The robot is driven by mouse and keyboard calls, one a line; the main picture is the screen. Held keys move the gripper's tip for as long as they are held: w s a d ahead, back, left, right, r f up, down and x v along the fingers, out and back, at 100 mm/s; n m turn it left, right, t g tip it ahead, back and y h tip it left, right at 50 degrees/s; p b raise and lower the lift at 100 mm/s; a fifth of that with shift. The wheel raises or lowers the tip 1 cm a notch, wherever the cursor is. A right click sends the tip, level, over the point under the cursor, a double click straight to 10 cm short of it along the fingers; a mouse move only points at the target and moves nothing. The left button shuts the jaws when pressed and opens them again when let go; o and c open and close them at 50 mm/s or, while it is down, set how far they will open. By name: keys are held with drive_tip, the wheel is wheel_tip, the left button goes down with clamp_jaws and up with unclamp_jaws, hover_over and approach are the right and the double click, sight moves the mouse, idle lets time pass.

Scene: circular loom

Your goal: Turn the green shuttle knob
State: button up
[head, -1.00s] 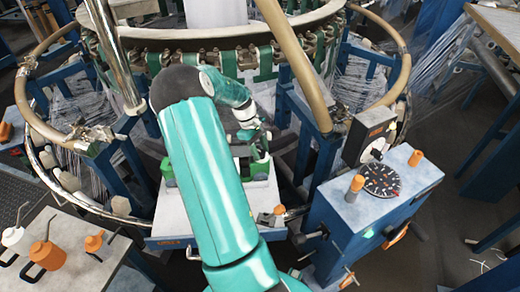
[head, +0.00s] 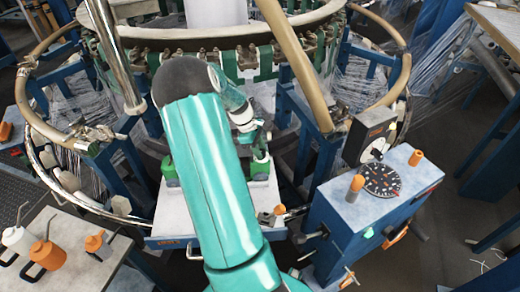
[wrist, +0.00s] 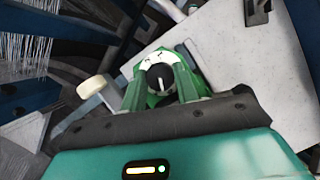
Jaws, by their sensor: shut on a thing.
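The green shuttle knob (wrist: 160,78) shows in the wrist view as a dark round cap with a white pointer line, set in a green surround with pale marks. My gripper (wrist: 161,82) has its two fingers around it, one on each side, and is shut on it. The pointer runs nearly up and down in the wrist picture. In the head view my gripper (head: 260,158) is low over the right part of the pale plate (head: 185,217), in front of the loom.
A green block (head: 169,172) stands at the plate's left. The loom ring (head: 407,75) curves around behind. A blue cabinet (head: 345,235) with a dial (head: 383,180) and orange knobs stands right. A bench (head: 75,235) with oil cans is at left.

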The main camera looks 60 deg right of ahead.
drive_tip(key=shift+n+h, duration=0.5)
drive_tip(key=shift+n, duration=0.6)
drive_tip(key=o, duration=0.7)
drive_tip(key=shift+r, duration=0.1)
drive_tip(key=v, duration=1.3)
drive_tip(key=shift+r, duration=0.4)
drive_tip(key=shift+a, duration=0.1)
